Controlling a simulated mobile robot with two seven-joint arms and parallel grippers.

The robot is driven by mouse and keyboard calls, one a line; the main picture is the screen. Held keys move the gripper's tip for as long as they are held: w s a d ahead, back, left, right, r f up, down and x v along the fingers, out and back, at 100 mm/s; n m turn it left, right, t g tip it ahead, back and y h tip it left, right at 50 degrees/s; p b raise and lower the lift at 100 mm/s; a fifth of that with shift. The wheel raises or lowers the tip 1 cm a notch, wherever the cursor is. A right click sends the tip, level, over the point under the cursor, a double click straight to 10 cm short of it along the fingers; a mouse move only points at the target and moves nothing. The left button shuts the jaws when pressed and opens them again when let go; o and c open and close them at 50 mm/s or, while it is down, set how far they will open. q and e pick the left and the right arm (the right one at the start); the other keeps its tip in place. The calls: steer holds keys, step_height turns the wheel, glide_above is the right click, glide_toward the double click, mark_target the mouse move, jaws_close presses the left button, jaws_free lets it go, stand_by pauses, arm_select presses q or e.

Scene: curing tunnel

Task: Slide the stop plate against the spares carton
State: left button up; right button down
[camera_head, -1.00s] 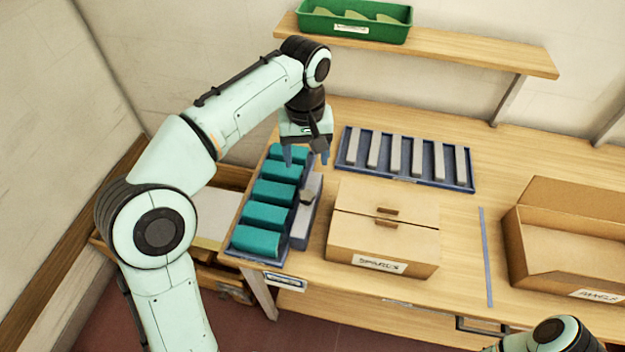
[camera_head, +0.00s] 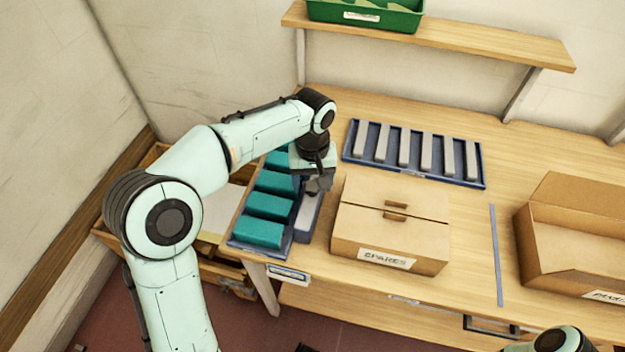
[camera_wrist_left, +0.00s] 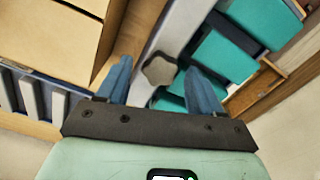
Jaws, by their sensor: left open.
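The stop plate (camera_head: 307,216) is a long light-grey bar with a dark grey star-shaped knob. It lies along the right side of the blue tray of teal blocks, with a narrow strip of bench between it and the spares carton (camera_head: 372,238). The carton is brown, closed and labelled. My left gripper (camera_head: 316,180) is over the knob and hides the far part of the plate. In the left wrist view the knob (camera_wrist_left: 158,71) shows between the open blue fingers, not gripped. My right gripper is out of view.
Teal blocks (camera_head: 268,205) fill the blue tray beside the plate. A blue rack of grey bars (camera_head: 415,174) stands behind the carton. An open carton (camera_head: 560,275) is at the right, past a blue strip (camera_head: 495,255) on the bench. A shelf with a green bin (camera_head: 365,16) is above.

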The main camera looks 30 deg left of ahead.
arm_select(q)
jaws_close()
steer(key=shift+w+d+p, duration=0.15)
steer(key=shift+d+p, duration=0.05)
steer(key=shift+d, duration=0.45)
steer(key=shift+w+d+p, duration=0.15)
steer(key=shift+d+p, duration=0.05)
steer(key=shift+d, duration=0.4)
jaws_free()
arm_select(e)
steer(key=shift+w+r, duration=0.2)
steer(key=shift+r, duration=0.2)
arm_select(q)
steer(key=shift+r, duration=0.1)
step_height(320, 180, up, 13)
steer(key=p, duration=0.2)
steer(key=shift+p, duration=0.4)
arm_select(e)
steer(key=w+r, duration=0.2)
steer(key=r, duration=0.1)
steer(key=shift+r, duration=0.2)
arm_select(q)
steer(key=shift+r, duration=0.1)
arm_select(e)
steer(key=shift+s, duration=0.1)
